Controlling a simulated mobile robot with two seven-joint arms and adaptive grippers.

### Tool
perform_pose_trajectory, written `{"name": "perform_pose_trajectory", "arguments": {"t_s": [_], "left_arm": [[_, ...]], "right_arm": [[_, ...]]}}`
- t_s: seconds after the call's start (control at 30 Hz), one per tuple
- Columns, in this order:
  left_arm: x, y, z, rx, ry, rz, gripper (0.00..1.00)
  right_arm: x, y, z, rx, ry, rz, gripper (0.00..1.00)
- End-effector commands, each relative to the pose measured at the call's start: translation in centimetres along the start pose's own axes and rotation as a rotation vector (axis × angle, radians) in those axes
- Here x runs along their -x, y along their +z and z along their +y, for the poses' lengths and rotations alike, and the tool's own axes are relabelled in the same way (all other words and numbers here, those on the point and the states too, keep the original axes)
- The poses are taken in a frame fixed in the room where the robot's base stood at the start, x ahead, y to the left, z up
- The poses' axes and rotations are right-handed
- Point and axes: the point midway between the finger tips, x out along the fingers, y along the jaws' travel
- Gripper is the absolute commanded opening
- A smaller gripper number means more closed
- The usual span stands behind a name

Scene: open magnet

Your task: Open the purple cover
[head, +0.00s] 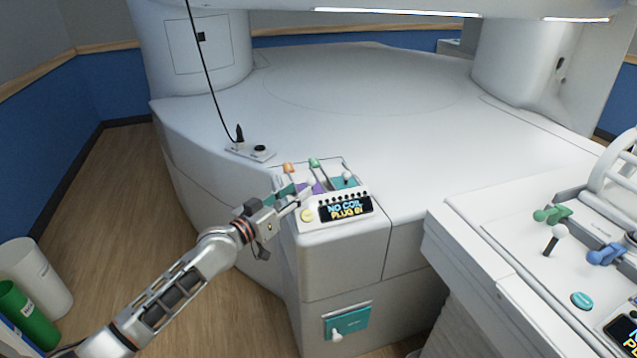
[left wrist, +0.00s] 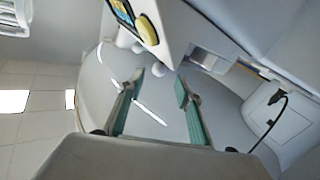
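The purple cover (head: 314,188) is on the small control panel at the front corner of the white machine, partly hidden by my left gripper. My left gripper (head: 295,196) reaches the panel's left side, beside the purple cover. I cannot tell whether a finger touches the knob or the cover. The purple cover cannot be made out in the left wrist view. My right gripper is not in view.
The panel also has a teal cover (head: 344,183), an orange-topped lever (head: 289,167), a green-topped lever (head: 314,162), a yellow button (head: 307,215) and a lit display (head: 346,208). A second console (head: 480,235) stands at right. A bin (head: 40,275) stands at far left.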

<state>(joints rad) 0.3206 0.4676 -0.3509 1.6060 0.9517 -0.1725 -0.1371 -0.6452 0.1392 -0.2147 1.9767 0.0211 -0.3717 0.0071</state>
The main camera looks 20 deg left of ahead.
Motion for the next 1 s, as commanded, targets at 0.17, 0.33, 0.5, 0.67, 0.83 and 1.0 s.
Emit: {"name": "perform_pose_trajectory", "arguments": {"t_s": [0.17, 0.33, 0.5, 0.67, 0.83, 1.0], "left_arm": [[-2.8, 0.1, 0.1, 0.001, 0.000, 0.000, 0.35], [-5.1, 0.2, 0.1, 0.001, 0.001, -0.001, 0.35], [-6.4, 0.2, 0.1, 0.000, 0.000, -0.002, 0.35], [-6.7, 0.1, 0.1, -0.001, 0.000, -0.001, 0.35], [-6.7, 0.1, 0.1, -0.001, 0.000, -0.001, 0.33], [-6.6, 0.1, 0.1, 0.000, 0.000, -0.001, 0.00]], "right_arm": [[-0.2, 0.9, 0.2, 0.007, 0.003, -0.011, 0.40], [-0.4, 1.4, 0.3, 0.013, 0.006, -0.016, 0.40], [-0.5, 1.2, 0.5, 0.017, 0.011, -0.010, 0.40], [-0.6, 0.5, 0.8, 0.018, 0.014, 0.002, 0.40], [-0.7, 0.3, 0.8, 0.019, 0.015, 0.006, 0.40], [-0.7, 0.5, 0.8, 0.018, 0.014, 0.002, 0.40]]}}
